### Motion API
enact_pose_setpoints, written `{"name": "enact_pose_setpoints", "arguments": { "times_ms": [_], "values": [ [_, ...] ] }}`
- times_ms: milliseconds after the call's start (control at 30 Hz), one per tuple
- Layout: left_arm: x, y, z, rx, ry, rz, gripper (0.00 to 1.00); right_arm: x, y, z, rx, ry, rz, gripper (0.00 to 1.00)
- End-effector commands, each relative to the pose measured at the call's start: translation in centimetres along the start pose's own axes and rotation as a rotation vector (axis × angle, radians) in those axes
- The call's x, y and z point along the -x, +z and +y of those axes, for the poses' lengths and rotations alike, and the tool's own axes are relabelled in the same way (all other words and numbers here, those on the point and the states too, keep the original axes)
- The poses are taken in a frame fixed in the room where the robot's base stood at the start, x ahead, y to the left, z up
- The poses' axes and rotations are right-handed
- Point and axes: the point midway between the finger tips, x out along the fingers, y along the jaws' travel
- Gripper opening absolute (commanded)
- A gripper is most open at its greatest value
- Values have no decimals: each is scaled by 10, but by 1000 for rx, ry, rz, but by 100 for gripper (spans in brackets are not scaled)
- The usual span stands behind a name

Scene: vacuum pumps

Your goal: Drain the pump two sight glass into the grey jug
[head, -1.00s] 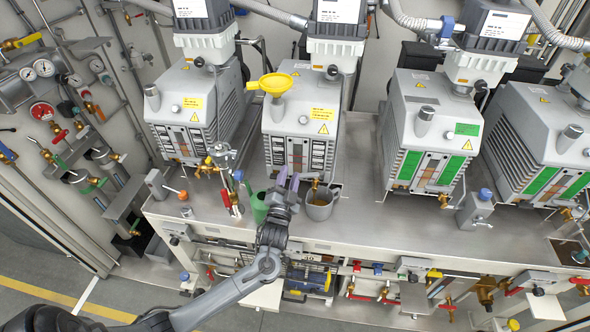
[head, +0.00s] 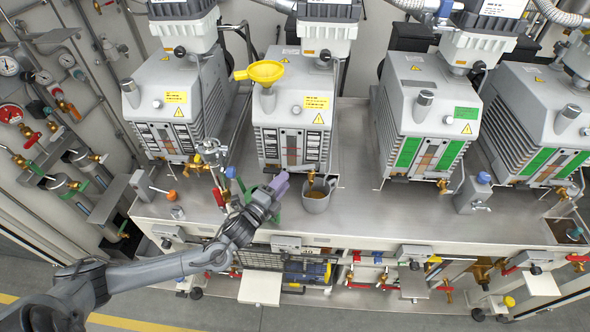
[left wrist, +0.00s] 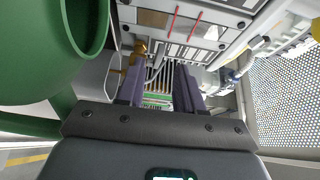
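Pump two (head: 292,112) is the grey pump with a yellow funnel (head: 262,72) on top. Its sight glass strip (head: 291,148) is on the front, too small to read a level. A brass drain valve (head: 311,177) sits low at its front right. The grey jug (head: 317,204) stands upright on the bench under that valve, with something brownish at its mouth. My left gripper (head: 279,184) is left of the grey jug, apart from it. In the left wrist view its two purple fingers (left wrist: 160,88) are spread with nothing clearly between them. My right gripper is out of view.
A green jug (left wrist: 30,50) is close beside my left gripper, mostly hidden behind it in the head view. A brass valve (left wrist: 140,48) shows beyond the fingers. A valve stand (head: 213,155) is to the left. The bench (head: 370,215) right of the grey jug is clear.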

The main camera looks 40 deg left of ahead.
Motion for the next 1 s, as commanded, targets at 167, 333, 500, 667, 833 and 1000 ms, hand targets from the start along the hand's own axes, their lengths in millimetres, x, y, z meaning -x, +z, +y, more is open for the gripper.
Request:
{"name": "enact_pose_setpoints", "arguments": {
  "times_ms": [167,333,500,667,833,1000],
  "values": [
    [-31,0,1,0,-3,-1,36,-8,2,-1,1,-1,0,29],
    [-54,0,1,1,-3,-1,36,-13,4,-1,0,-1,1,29],
    [-69,-1,1,1,-1,0,36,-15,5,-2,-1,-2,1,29],
    [-74,-1,0,1,0,1,36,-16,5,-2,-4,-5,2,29],
    [-75,-1,0,1,0,1,36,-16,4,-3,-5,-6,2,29],
    [-75,0,0,1,0,1,24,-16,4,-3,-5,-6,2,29]
  ]
}}
